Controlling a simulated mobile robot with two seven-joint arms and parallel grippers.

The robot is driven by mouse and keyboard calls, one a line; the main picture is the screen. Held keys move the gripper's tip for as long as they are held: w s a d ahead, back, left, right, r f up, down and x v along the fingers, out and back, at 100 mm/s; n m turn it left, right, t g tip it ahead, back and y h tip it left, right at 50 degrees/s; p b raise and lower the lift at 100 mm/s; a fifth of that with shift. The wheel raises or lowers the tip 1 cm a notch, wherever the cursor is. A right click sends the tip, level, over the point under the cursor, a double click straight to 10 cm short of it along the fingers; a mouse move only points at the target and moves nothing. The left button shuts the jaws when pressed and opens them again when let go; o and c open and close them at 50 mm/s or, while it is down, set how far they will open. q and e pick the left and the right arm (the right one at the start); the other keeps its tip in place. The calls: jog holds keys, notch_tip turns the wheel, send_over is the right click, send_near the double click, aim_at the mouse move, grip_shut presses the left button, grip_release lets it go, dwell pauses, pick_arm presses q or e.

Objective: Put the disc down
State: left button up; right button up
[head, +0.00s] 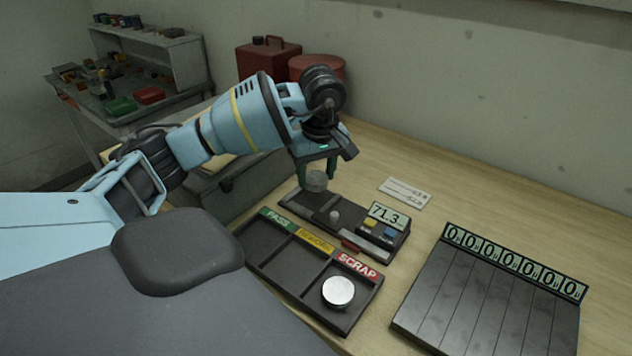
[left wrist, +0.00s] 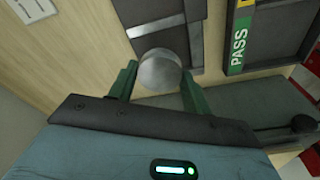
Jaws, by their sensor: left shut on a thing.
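My left gripper (head: 317,177) has green fingers and is shut on a grey round disc (head: 316,181). The disc also shows between the fingertips in the left wrist view (left wrist: 160,72). The gripper holds it over the far left end of the dark measuring device (head: 295,201); I cannot tell whether it touches. The device's display (head: 389,215) reads about 71.3. In front is a dark sorting tray (head: 262,262) with PASS, a yellow-labelled middle and SCRAP compartments. A bright silver disc (head: 338,291) lies in the SCRAP compartment. My right gripper is not in view.
A slatted dark rack (head: 470,300) with several zero counters stands at the right. A paper card (head: 405,193) lies behind the device. A grey case (head: 235,190) is left of it. Red containers (head: 268,60) stand at the back. The wooden table is clear at back right.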

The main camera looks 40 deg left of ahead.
aim_at(317, 178)
pick_arm(q)
jog(key=shift+f, duration=1.8)
jog(key=shift+f, duration=0.1)
jog(key=o, duration=1)
jog(key=shift+f, duration=0.1)
jog(key=shift+c, duration=0.2)
jog(key=r, duration=0.4)
jog(key=d+r, duration=0.1)
jog(key=r, duration=0.3)
jog(key=r+p, duration=0.1)
jog(key=r, duration=0.3)
jog(key=shift+s+d+r, duration=0.15)
jog(key=shift+s, duration=0.15)
